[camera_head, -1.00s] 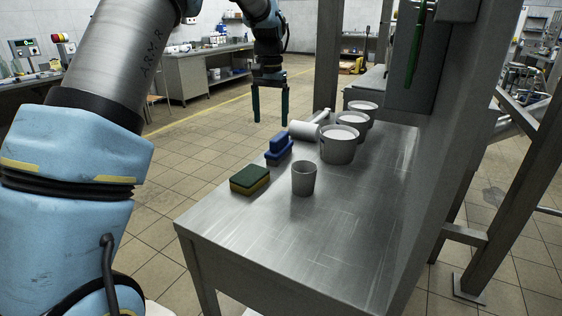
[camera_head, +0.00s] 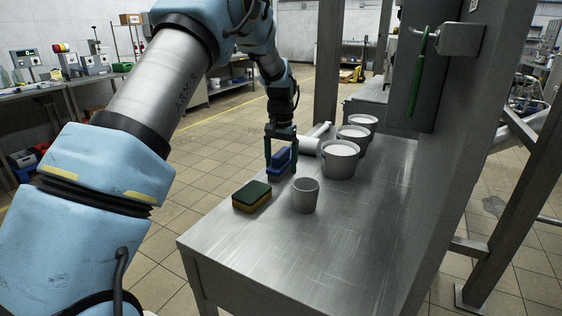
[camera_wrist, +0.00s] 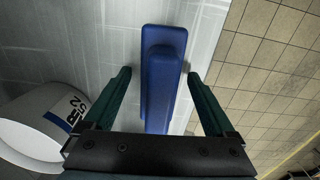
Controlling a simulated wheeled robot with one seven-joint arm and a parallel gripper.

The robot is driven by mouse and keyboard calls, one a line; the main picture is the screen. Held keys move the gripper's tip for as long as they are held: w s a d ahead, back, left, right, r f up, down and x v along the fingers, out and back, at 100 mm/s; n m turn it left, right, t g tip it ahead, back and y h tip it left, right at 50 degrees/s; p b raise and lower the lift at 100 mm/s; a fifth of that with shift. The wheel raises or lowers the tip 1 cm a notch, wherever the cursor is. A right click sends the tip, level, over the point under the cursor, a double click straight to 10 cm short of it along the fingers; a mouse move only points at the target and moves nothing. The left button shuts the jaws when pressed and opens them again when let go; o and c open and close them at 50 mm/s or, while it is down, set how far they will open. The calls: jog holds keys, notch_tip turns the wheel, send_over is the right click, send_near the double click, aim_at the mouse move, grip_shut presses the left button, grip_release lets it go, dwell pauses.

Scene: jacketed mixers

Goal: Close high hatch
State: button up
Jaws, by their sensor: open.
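My gripper (camera_head: 281,168) is open and low over the steel table's far left edge. Its two dark green fingers stand on either side of a blue block-shaped object with a raised top (camera_head: 280,158). In the wrist view the blue object (camera_wrist: 162,80) lies between the open fingers (camera_wrist: 159,78), with a gap on each side. A grey upright panel (camera_head: 398,85) with a long green handle (camera_head: 419,75) is at the upper right, far from my gripper. No hatch is plainly visible, and I cannot tell whether this panel belongs to one.
The steel table (camera_head: 240,240) bears a green and yellow sponge (camera_head: 252,196), a grey cup (camera_head: 306,196), several white-filled buckets (camera_head: 341,160) and a white cylinder (camera_head: 308,147). A large grey post (camera_head: 450,150) rises at the right. Tiled floor lies open to the left.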

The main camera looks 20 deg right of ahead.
jog(key=shift+f, duration=0.25)
grip_shut()
dwell(0.6)
